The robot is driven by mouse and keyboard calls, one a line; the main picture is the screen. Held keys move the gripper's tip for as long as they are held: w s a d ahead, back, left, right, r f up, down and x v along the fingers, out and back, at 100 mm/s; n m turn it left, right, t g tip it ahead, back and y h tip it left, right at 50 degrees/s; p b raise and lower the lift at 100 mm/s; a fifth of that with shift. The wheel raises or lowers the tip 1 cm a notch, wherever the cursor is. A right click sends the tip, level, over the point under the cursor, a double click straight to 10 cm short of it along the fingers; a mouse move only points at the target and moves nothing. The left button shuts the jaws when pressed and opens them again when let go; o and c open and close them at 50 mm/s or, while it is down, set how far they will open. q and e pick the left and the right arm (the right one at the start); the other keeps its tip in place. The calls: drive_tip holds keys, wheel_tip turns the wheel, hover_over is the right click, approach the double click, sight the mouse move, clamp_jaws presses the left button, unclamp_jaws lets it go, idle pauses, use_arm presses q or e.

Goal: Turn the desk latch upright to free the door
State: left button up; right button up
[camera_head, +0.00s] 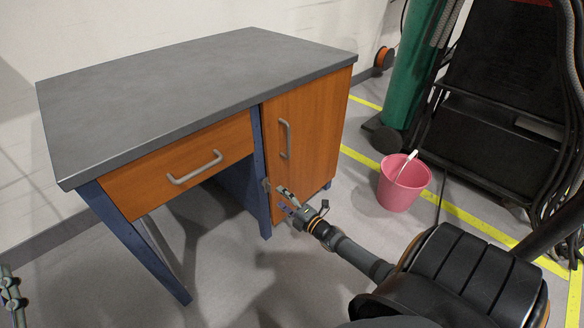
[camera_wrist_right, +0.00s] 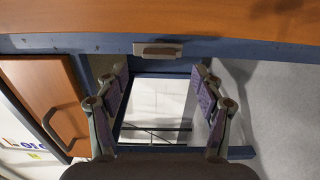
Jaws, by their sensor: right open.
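The desk latch (camera_head: 266,184) is a small grey piece on the blue post at the left edge of the orange door (camera_head: 305,140). In the right wrist view the latch (camera_wrist_right: 158,50) lies just beyond my fingertips, its long side appearing to run along the post. The door is shut. My right gripper (camera_head: 284,198) is open and empty, close in front of the latch; it also shows in the right wrist view (camera_wrist_right: 160,78), its fingers spread either side of the latch and apart from it. My left gripper (camera_head: 10,293) is partly visible at the left edge, and its opening is unclear.
The desk has a grey top (camera_head: 190,85) and a shut drawer (camera_head: 185,165) left of the door. The door handle (camera_head: 286,138) is above my right gripper. A pink bucket (camera_head: 403,187) stands to the right on the floor. The floor before the drawer side is clear.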

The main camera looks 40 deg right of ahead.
drive_tip(key=s, duration=0.7)
drive_tip(key=shift+d, duration=0.25)
